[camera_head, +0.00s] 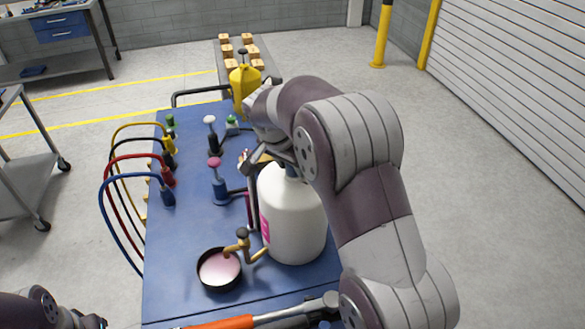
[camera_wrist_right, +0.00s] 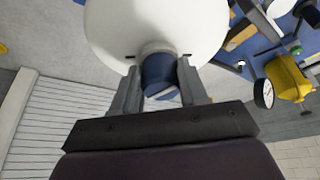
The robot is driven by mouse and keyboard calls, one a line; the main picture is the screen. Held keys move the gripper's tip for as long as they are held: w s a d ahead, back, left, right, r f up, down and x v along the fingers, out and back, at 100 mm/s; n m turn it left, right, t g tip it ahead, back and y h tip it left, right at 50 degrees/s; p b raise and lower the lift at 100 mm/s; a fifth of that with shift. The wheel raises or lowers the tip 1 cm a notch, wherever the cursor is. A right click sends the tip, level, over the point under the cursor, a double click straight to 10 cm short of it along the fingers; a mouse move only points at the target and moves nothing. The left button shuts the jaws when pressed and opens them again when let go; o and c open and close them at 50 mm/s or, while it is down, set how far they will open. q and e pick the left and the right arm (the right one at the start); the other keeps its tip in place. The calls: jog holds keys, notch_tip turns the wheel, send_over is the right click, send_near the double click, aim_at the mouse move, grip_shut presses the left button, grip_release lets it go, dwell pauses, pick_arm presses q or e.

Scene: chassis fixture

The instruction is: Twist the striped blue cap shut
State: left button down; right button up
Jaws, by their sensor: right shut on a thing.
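The large white bottle (camera_head: 295,225) with a pink label stands upright on the blue bench top. Its blue cap (camera_wrist_right: 158,76) sits at the bottle's neck in the right wrist view, with a pale stripe near its end. My right gripper (camera_wrist_right: 159,88) has one finger on each side of the cap and is shut on it. In the head view, my right arm and gripper (camera_head: 278,152) cover most of the cap; only a bit of blue shows. Part of my left arm shows at the lower left corner, but its fingers are out of the picture.
A round black pan (camera_head: 219,268) with pink liquid and a brass tap (camera_head: 243,243) stand beside the bottle. A yellow container (camera_head: 244,88) is behind it. Several coloured cables and plugs line the left edge. An orange-handled tool (camera_head: 222,323) lies at the front.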

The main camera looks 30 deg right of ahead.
jog(key=shift+f+m, duration=0.1)
jog(key=shift+m, duration=0.2)
jog(key=shift+w+m+g, duration=0.1)
jog(key=shift+m+g, duration=0.2)
jog(key=shift+m, duration=0.3)
jog(key=shift+r+p, duration=0.25)
jog(key=shift+p, duration=0.25)
jog(key=m+p, duration=0.1)
jog(key=p, duration=0.1)
jog(key=shift+w+m+g+p, duration=0.1)
jog(key=shift+m+g+p, duration=0.3)
jog(key=shift+m+p, duration=0.3)
jog(key=shift+p, duration=0.15)
jog(key=shift+f, duration=0.2)
